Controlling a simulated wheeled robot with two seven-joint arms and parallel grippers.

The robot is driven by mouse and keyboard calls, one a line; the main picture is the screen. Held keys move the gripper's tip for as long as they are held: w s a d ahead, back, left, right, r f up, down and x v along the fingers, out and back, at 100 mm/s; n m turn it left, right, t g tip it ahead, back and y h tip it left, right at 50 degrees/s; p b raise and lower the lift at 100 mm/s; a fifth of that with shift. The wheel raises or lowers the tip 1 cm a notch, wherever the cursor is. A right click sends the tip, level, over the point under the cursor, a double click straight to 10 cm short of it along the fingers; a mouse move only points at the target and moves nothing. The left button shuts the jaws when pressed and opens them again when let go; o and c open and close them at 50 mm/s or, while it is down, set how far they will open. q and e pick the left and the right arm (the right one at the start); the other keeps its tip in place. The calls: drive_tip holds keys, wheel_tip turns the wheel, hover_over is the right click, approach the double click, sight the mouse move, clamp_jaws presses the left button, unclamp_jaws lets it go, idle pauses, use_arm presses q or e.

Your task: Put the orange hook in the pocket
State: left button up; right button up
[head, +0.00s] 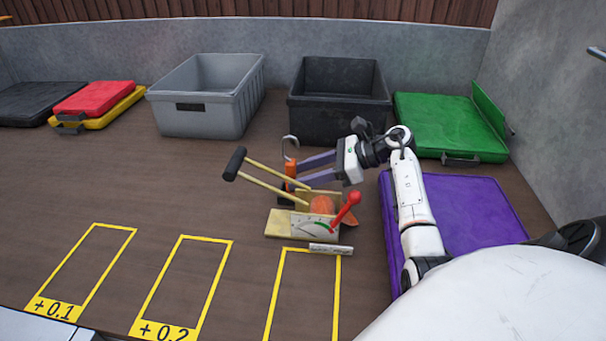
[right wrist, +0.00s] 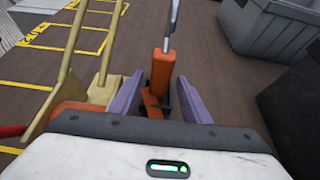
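The orange hook (head: 290,170) is an orange block with a grey metal hook on top. It stands upright on the table behind the wooden device. My right gripper (head: 303,170) has its purple fingers open, one on either side of the hook; in the right wrist view, the hook (right wrist: 162,72) shows between the finger tips with small gaps. The wooden device (head: 281,222) has a dial, a red lever, two pale rods with a black handle and a rounded orange part (head: 322,205). I cannot tell which part is the pocket. My left gripper is not in view.
A grey bin (head: 205,117) and a black bin (head: 340,113) stand at the back. Green (head: 440,120) and purple (head: 470,205) cases lie right; red (head: 95,97), yellow and black cases lie left. Yellow marked rectangles (head: 183,290) are at the front. The left middle is clear.

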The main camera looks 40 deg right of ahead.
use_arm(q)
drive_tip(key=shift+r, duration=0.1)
use_arm(e)
drive_tip(key=shift+r, duration=0.25)
use_arm(q)
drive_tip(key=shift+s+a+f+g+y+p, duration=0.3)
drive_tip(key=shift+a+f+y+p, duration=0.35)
drive_tip(key=shift+p, duration=0.5)
use_arm(e)
drive_tip(key=v, duration=1.2)
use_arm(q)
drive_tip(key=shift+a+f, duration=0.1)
use_arm(e)
drive_tip(key=shift+f, duration=0.1)
